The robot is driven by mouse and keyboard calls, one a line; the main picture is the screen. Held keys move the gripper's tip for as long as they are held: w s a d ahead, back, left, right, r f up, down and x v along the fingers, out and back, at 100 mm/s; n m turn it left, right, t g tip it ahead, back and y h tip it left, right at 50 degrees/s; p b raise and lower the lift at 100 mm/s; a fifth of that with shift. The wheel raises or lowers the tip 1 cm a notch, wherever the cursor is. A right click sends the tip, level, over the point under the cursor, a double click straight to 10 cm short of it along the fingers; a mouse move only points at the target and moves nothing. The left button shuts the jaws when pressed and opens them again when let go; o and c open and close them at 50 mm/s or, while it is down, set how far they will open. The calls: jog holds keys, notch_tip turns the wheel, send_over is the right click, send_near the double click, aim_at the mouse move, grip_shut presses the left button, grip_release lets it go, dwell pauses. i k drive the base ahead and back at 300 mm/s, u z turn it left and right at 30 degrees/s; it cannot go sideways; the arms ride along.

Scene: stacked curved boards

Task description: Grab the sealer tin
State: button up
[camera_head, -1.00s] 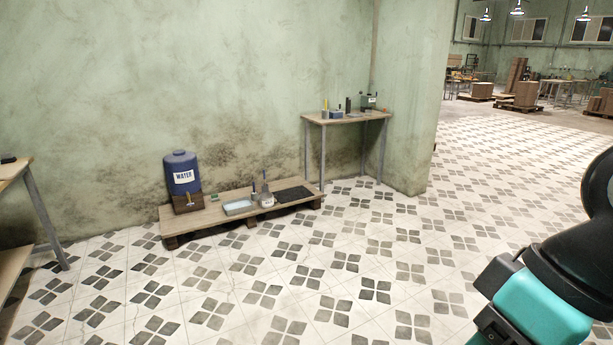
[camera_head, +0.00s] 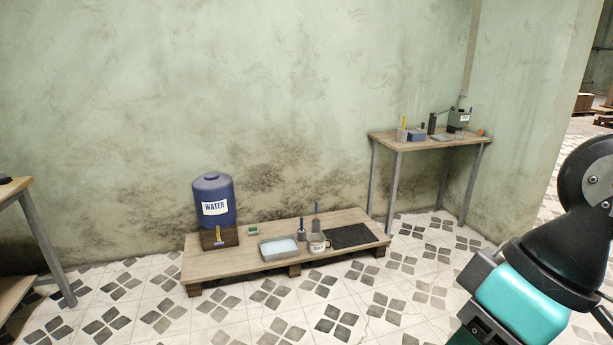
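No tin can be picked out for certain as the sealer tin, as the small labels are unreadable. A small pale container with a label (camera_head: 317,243) stands on the low wooden platform (camera_head: 215,262), between a shallow tray (camera_head: 280,248) and a black mat (camera_head: 351,236). A dark green container with a pale label (camera_head: 459,119) stands at the back of the small table (camera_head: 385,137) on the right. My arm shows at the right edge, well apart from both; my gripper's fingers are not in view.
A blue water barrel (camera_head: 213,198) sits on a wooden block at the platform's left. Slim upright tools (camera_head: 316,216) stand near the pale container. Another table (camera_head: 14,190) is at the left edge. The tiled floor (camera_head: 335,320) in front is clear; a wall stands behind.

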aim_at(315, 241)
jog(key=u, duration=0.25)
jog(key=i, duration=2.05)
jog(key=u, duration=0.45)
jog(key=i, duration=2.05)
jog(key=u, duration=0.1)
